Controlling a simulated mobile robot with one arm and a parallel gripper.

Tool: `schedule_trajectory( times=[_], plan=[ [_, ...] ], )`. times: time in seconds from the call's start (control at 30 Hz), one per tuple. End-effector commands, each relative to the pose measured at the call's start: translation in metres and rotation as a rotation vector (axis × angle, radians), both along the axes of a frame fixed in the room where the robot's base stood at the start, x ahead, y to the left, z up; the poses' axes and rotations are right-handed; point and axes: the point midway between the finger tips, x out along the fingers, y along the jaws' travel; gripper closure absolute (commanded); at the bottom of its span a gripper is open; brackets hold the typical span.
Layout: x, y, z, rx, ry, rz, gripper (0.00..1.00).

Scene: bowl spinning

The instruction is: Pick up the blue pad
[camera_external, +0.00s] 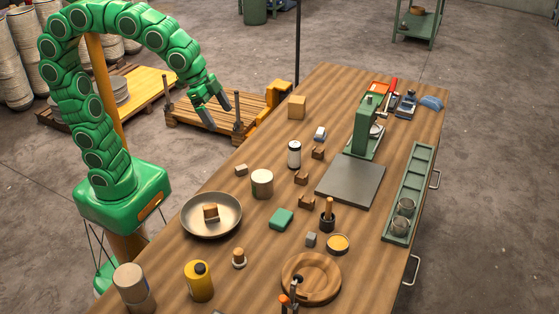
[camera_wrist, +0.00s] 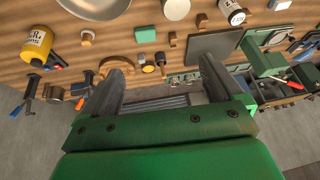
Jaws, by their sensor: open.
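A blue pad (camera_external: 432,103) with a rounded, curved shape lies at the far right corner of the wooden workbench, beside a small dark blue tool. A smaller blue-and-white block (camera_external: 320,134) lies nearer the bench's left edge. My gripper (camera_external: 217,104) is raised left of the bench, well apart from the pad, with its fingers spread and nothing between them. The open fingers also show in the wrist view (camera_wrist: 160,70). I cannot clearly make out the blue pad in the wrist view.
A grey plate (camera_external: 350,184), a green tray (camera_external: 409,194), a metal pan (camera_external: 211,216), a green block (camera_external: 281,218) and a white canister (camera_external: 294,155) occupy the bench.

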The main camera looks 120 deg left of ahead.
Motion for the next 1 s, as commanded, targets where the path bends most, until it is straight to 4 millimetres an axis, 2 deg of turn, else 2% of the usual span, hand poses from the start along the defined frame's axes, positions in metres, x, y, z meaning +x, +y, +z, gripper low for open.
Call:
schedule_trajectory(
  times=[0.1,0.37,0.73,1.0],
  plan=[
    [0.024,0.027,0.022,0.031,-0.067,0.018,0.06],
    [0.061,0.077,0.064,0.098,-0.186,0.048,0.06],
    [0.094,0.081,0.029,-0.179,-0.219,0.21,0.06],
    [0.131,0.103,-0.006,-0.511,-0.251,0.45,0.06]
  ],
)
